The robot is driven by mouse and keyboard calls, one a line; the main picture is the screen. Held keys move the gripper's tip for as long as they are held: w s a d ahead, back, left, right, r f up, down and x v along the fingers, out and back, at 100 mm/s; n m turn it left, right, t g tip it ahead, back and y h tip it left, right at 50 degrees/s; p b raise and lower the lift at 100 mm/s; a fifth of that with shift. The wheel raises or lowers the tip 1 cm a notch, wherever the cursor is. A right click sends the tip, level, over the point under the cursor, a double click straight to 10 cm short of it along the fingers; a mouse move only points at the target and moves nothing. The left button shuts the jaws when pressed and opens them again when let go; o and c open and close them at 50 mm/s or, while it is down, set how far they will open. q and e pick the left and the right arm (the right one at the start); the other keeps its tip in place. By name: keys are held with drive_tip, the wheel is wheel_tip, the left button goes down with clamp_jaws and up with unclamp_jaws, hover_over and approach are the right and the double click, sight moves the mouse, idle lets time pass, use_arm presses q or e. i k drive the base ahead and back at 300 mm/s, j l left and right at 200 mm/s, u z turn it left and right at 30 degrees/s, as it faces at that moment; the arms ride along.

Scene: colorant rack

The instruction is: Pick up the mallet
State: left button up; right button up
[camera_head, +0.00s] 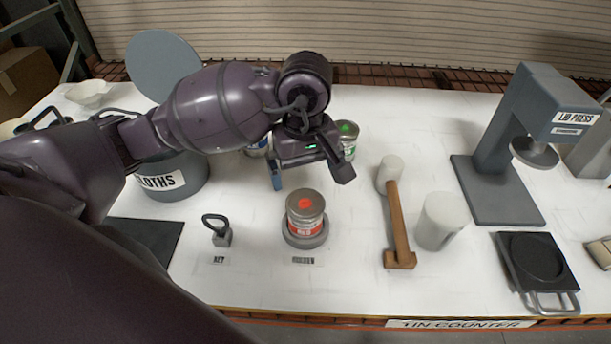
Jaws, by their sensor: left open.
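The mallet (398,222) lies on the white counter right of centre. Its brown wooden handle runs from a pale rounded head at the far end to a brown wooden block at the near end; I cannot tell if the block is part of it. My left gripper (311,177) is open and empty, pointing down to the left of the mallet and apart from it. It hangs behind a tin with a red label (305,225), which stands on a round grey base. My right gripper is not in view.
A white cylinder (439,222) stands close right of the mallet. A lid press (490,185) and a black plate with a handle (538,262) are farther right. A green-marked tin (348,132) stands behind my gripper. A small ringed tool (220,233) and a cloths bin (180,180) are left.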

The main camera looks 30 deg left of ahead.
sight(390, 173)
drive_tip(key=k, duration=1)
